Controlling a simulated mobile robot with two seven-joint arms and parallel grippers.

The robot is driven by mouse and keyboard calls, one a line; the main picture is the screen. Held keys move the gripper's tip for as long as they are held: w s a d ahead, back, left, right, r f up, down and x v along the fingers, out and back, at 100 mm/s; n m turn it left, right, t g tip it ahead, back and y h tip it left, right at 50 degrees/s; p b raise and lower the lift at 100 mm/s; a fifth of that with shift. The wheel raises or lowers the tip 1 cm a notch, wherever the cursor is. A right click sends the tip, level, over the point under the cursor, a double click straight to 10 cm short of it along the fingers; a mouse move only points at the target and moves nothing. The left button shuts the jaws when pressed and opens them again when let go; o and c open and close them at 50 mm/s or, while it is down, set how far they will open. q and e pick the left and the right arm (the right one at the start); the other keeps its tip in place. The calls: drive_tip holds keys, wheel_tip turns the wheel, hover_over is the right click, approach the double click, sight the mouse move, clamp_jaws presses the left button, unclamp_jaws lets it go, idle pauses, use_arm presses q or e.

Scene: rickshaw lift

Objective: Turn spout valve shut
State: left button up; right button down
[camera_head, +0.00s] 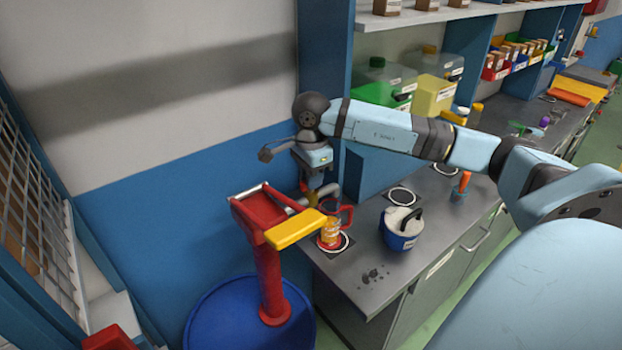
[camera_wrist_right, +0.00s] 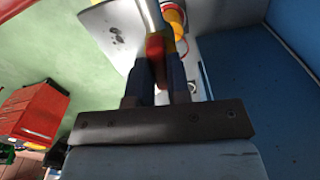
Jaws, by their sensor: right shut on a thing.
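A red hand pump (camera_head: 268,270) with a yellow handle (camera_head: 296,229) stands on a blue drum. Its metal spout (camera_head: 290,202) reaches right toward the bench. My right gripper (camera_head: 318,188) points down at the spout's end, where the valve is mostly hidden from the head view. In the right wrist view, my right gripper (camera_wrist_right: 158,78) is shut on a narrow red piece (camera_wrist_right: 156,50), seemingly the spout valve's lever. My left gripper is not in view.
The blue drum (camera_head: 215,315) stands against the wall. A blue-and-white lidded pot (camera_head: 400,235) stands on the grey bench (camera_head: 345,275), right of the mug, with small dark bits near the front edge. An orange-handled tool (camera_head: 463,185) stands farther right. Shelves hold bins and jugs.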

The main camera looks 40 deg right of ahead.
drive_tip(key=m+b, duration=0.2)
drive_tip(key=m, duration=0.2)
drive_tip(key=shift+f+b, duration=0.1)
drive_tip(key=shift+b, duration=0.3)
drive_tip(key=m+b, duration=0.1)
drive_tip(key=m, duration=0.3)
drive_tip(key=shift+b, duration=0.35)
drive_tip(key=m+b, duration=0.1)
drive_tip(key=m, duration=0.4)
drive_tip(key=shift+b, duration=0.3)
drive_tip(key=shift+m+b, duration=0.3)
drive_tip(key=shift+m, duration=1.5)
drive_tip(key=c, duration=1.1)
unclamp_jaws()
